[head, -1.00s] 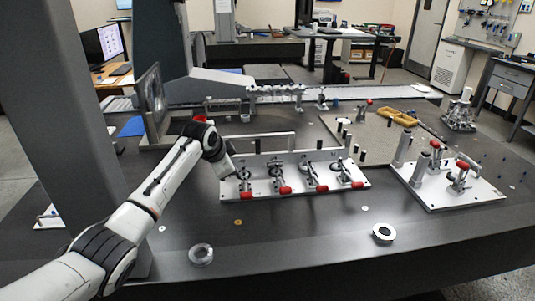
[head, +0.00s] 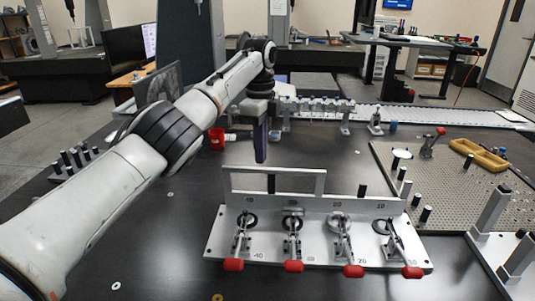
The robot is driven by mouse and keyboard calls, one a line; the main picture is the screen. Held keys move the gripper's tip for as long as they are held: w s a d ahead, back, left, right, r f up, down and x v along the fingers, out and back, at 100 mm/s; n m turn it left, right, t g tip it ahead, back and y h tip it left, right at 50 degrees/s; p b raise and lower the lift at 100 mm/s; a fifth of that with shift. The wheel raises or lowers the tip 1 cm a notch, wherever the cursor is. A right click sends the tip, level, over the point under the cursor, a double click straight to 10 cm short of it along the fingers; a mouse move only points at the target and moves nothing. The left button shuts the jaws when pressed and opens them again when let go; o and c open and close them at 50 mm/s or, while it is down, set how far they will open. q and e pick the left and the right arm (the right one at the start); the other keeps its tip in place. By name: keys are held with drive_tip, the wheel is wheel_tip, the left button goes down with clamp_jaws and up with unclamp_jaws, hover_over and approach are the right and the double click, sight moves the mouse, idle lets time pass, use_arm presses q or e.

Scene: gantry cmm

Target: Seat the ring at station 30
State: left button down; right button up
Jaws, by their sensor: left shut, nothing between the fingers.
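The white fixture plate (head: 320,252) stands on the dark table with four clamp stations in a row, each with a red-tipped handle. Its small labels appear to read 40, 30, 20, 10 from left to right. Station 30 (head: 291,222) would be second from left; its clamp lies over a dark round seat. A light metallic ring shape (head: 340,221) shows at the third station, partly covered by its clamp. No loose large ring shows on the visible table. My left gripper (head: 261,158) is shut and empty, pointing down above the table behind the fixture. My right gripper is out of view.
An upright frame (head: 274,181) rises along the fixture's back. A red cup (head: 217,138) stands behind my arm. Table front left is mostly clear.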

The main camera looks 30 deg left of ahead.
sight(292, 212)
use_arm(q)
wheel_tip(292, 212, down, 15)
drive_tip(key=shift+w+f+b, duration=0.1)
drive_tip(key=shift+f+b, duration=0.1)
drive_tip(key=shift+b, duration=0.7)
drive_tip(key=d, duration=0.3)
drive_tip(key=shift+w+f, duration=0.3)
drive_tip(key=shift+f, duration=0.1)
drive_tip(key=shift+w+d, duration=0.1)
drive_tip(key=shift+d, duration=0.4)
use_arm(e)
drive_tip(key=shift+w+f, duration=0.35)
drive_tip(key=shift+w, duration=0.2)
use_arm(q)
drive_tip(key=shift+d+r+p, duration=0.15)
drive_tip(key=shift+d+p, duration=0.5)
drive_tip(key=shift+p, duration=0.05)
drive_tip(key=shift+w+d, duration=0.1)
drive_tip(key=shift+d, duration=0.15)
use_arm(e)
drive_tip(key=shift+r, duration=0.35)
use_arm(q)
drive_tip(key=shift+a, duration=0.15)
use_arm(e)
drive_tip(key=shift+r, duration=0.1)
